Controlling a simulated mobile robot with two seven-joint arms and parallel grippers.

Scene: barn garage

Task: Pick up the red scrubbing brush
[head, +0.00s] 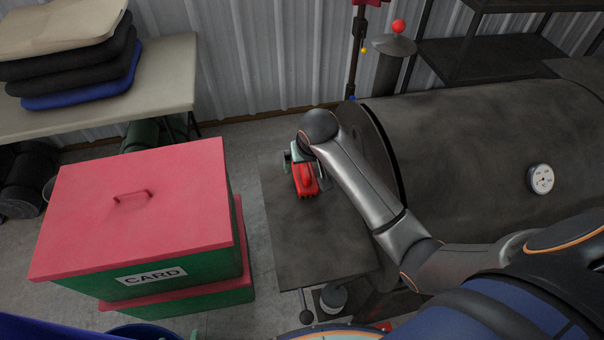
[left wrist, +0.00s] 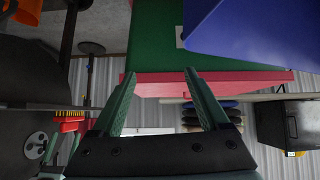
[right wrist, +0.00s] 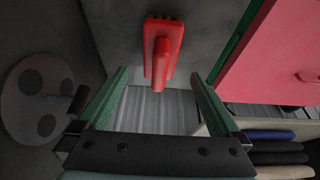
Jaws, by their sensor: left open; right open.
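The red scrubbing brush (head: 306,181) lies on the dark side shelf (head: 315,240) of the smoker. In the right wrist view the brush (right wrist: 162,52) shows upright in the picture, centred in the gap between my right fingertips. My right gripper (right wrist: 157,74) is open, with a finger on each side of the gap and no visible contact. In the head view the right gripper (head: 301,160) is at the brush's far end, partly hidden by its own wrist.
The red-lidded green box (head: 135,205) marked CARD stands left of the shelf, across a narrow gap. The large smoker drum (head: 480,150) is right of the shelf. A table (head: 170,90) with folded cushions (head: 75,60) is at the back left.

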